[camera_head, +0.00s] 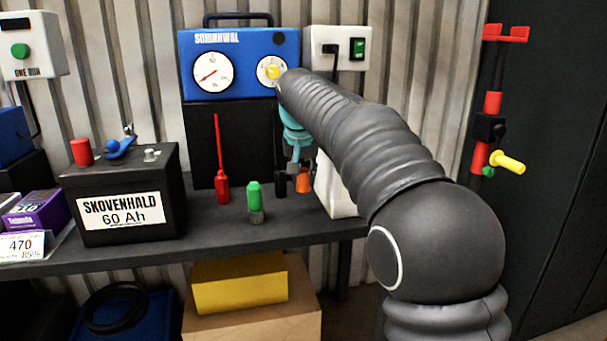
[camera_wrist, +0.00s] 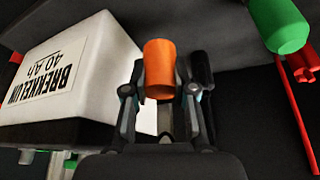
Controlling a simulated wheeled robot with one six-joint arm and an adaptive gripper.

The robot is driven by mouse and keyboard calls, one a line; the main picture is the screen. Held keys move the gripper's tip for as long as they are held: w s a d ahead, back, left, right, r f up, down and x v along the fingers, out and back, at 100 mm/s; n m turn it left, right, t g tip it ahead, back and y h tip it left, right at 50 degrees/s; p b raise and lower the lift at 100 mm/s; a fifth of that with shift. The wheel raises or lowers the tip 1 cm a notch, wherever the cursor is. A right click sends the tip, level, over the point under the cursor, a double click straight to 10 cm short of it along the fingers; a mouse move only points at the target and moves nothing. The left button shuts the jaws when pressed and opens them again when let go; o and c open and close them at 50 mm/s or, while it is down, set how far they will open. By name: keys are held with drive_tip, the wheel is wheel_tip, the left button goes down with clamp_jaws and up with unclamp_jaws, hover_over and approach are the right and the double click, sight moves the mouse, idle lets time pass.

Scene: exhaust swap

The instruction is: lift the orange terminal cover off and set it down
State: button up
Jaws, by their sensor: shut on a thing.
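The orange terminal cover (camera_head: 303,182) is a small cylinder between the fingertips of my gripper (camera_head: 293,181). In the wrist view the cover (camera_wrist: 160,70) shows between the two dark fingers of my gripper (camera_wrist: 170,75), which are shut on it. It is held to the left of the white battery (camera_head: 337,190), beside its edge and not over its top. In the wrist view the battery (camera_wrist: 95,75) is labelled BREKKELUN 40 Ah. My arm hides most of it in the head view. I cannot tell whether the cover touches the bench.
The dark bench (camera_head: 290,230) carries a green-handled brush (camera_head: 254,197), a red tool (camera_head: 222,185) and the black SKOVENHALD battery (camera_head: 125,195) on the left. A blue charger with gauges (camera_head: 240,65) stands behind. Some bench surface is clear in front of the held cover.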

sight(303, 191)
drive_tip(key=shift+r, duration=0.1)
drive_tip(key=shift+s, duration=0.1)
drive_tip(key=shift+f+b, duration=1.7)
drive_tip(key=shift+f, duration=1.1)
drive_tip(key=shift+f+b, duration=0.75)
drive_tip(key=shift+f, duration=0.45)
drive_tip(key=o, duration=1)
drive_tip(key=shift+r, duration=0.1)
drive_tip(key=v, duration=1.1)
drive_tip(key=shift+s+r, duration=0.15)
drive_tip(key=shift+r, duration=0.25)
